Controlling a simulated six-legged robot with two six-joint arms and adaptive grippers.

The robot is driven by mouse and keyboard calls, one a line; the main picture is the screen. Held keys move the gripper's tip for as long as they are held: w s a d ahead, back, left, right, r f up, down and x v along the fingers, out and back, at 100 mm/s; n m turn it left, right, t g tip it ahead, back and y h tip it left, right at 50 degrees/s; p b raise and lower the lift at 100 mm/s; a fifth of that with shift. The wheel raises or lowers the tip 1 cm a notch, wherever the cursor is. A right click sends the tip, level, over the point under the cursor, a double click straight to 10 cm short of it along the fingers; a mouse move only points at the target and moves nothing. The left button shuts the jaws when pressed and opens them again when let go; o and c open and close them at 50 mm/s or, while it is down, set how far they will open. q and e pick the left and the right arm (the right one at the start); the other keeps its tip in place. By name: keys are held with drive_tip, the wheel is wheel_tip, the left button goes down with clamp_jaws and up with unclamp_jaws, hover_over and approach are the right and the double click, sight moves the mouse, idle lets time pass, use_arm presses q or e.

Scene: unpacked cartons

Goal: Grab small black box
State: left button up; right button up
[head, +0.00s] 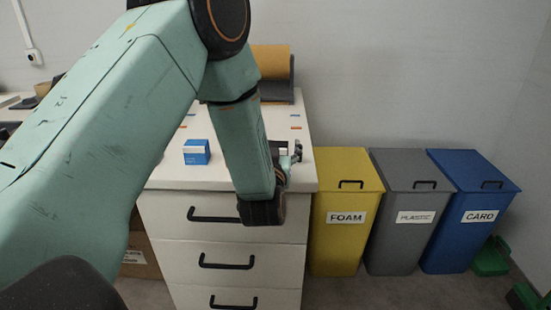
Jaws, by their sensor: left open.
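My left arm comes in from the left and reaches over the white drawer cabinet (170,177). My left gripper (292,156) is at the right end of the cabinet top, small and partly hidden behind my own forearm and wrist. It is open. A small dark shape shows beside the gripper, but I cannot tell whether it is the small black box or part of the gripper. No small black box is clearly visible elsewhere on the top. My right gripper is not in view.
A small blue and white box (197,152) stands on the cabinet top, left of my forearm. Rolled orange and grey material (272,70) lies at the back. Yellow FOAM (344,240), grey PLASTIC (402,240) and blue CARD (458,240) bins stand right of the cabinet.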

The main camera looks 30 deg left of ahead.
use_arm(q)
drive_tip(key=shift+r, duration=0.1)
drive_tip(key=shift+a, duration=0.1)
drive_tip(key=c, duration=1.1)
drive_tip(key=shift+o, duration=0.2)
